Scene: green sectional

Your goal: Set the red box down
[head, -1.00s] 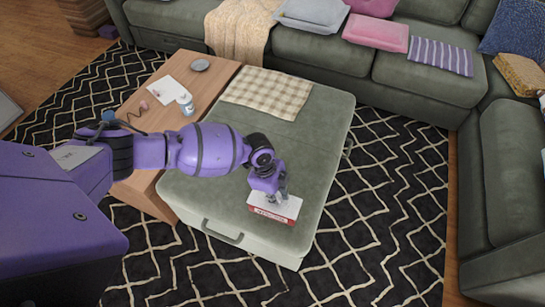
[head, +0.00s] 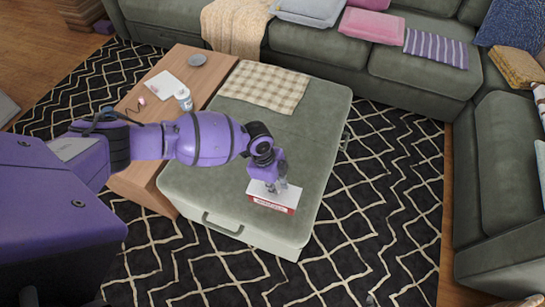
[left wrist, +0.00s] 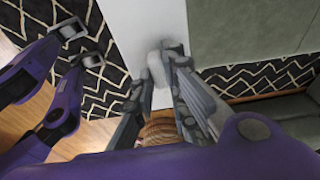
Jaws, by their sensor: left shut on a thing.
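The red box (head: 272,198) has a pale top and a red front side with light lettering. My left gripper (head: 274,186) is shut on it from above. The box is over the near right part of the green ottoman (head: 185,185), and I cannot tell whether its underside touches the top. In the left wrist view my left gripper (left wrist: 162,85) shows its two fingers, with a pale piece between the tips. My right gripper does not show in the head view.
A checked cloth (head: 265,86) lies on the ottoman's far part. The middle of the ottoman is clear. A wooden table (head: 213,70) on its left bears a white bottle (head: 184,98), a sheet of paper and a grey dish (head: 197,60). Green sofas stand behind and right.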

